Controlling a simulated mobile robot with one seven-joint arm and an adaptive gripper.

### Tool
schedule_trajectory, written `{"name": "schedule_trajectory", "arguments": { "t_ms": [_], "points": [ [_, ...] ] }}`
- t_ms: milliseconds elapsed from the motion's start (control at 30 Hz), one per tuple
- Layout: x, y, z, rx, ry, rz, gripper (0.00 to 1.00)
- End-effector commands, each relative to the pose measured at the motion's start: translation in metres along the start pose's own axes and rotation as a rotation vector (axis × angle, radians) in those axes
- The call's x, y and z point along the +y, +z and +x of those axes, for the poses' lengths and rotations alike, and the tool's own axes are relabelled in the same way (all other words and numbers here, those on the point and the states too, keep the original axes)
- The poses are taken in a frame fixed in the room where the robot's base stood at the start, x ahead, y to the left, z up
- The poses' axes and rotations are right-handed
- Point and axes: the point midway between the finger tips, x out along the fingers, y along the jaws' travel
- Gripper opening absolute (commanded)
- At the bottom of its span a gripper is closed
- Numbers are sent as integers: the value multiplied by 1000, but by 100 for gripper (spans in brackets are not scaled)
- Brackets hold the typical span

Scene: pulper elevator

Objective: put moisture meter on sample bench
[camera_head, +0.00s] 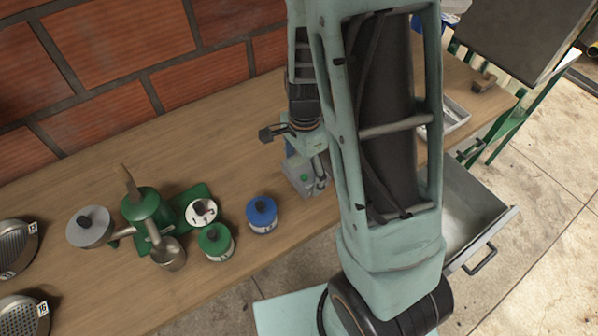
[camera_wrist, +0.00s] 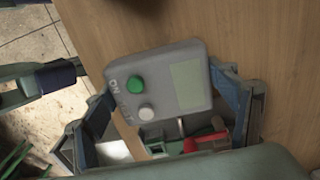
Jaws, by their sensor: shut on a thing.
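The moisture meter is a small grey box (camera_head: 299,178) with a green button, near the front edge of the wooden bench (camera_head: 310,236). In the wrist view, the meter (camera_wrist: 190,75) shows a green button, a white button, "ON" lettering and a pale display panel. My gripper (camera_head: 312,163) is shut on the meter, with one finger on each side in the wrist view (camera_wrist: 165,92). The meter is over the wooden top or on it; I cannot tell whether it touches. My arm hides part of the bench to its right.
A blue canister (camera_head: 262,215), a green canister (camera_head: 215,241) and a green grinder-like device (camera_head: 146,208) stand to the left. Round numbered sieves (camera_head: 18,248) lie far left. An open metal drawer (camera_head: 472,212) juts out at right. Bare wood lies behind the meter.

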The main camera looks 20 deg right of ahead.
Motion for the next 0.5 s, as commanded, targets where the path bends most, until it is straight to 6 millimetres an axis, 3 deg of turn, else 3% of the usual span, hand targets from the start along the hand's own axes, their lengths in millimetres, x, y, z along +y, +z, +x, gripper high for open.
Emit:
{"name": "schedule_trajectory", "arguments": {
  "t_ms": [233,400,500],
  "points": [
    [-9,3,11,0,0,0,47],
    [-8,2,37,0,2,1,47],
    [-8,3,41,0,0,0,47]
  ]
}}
